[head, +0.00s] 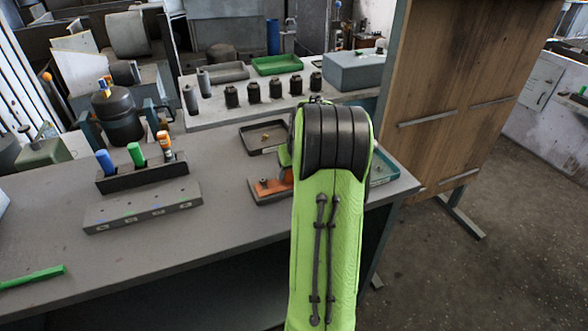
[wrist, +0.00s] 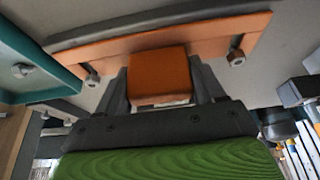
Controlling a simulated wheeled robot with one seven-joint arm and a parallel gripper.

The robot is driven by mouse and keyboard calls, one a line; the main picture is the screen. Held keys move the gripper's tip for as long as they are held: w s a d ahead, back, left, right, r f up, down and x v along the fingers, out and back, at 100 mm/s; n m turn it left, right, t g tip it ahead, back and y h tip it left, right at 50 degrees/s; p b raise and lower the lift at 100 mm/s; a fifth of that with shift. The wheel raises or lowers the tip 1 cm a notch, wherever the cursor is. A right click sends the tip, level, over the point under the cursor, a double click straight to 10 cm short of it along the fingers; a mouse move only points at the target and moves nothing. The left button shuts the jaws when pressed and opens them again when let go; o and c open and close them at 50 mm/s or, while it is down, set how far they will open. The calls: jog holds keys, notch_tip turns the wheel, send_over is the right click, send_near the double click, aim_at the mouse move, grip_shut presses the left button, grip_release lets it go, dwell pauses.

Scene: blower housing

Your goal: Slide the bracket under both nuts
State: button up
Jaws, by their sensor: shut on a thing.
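The orange bracket (wrist: 205,38) shows in the wrist view as a long flat bar with a block-shaped tab (wrist: 158,76). My gripper (wrist: 160,92) is shut on the tab, with one dark finger on each side. One silver nut (wrist: 236,58) shows at the bar's right end and another nut (wrist: 92,80) near its left end. I cannot tell whether the bar is under either nut or only beside it. In the head view, part of the orange bracket (head: 272,187) shows left of my green arm, which hides my gripper and the nuts.
A marker rack (head: 140,178) and grey block (head: 142,209) stand left.

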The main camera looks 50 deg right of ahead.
jog(key=shift+w+d+p, duration=0.3)
jog(key=shift+w, duration=0.3)
jog(key=shift+c, duration=0.4)
jog(key=shift+f, duration=0.2)
jog(key=o, duration=1.4)
jog(key=shift+s+f, duration=0.1)
jog(key=shift+s, duration=0.1)
jog(key=shift+a, duration=0.1)
jog(key=shift+o, duration=0.2)
jog(key=shift+a+f, duration=0.1)
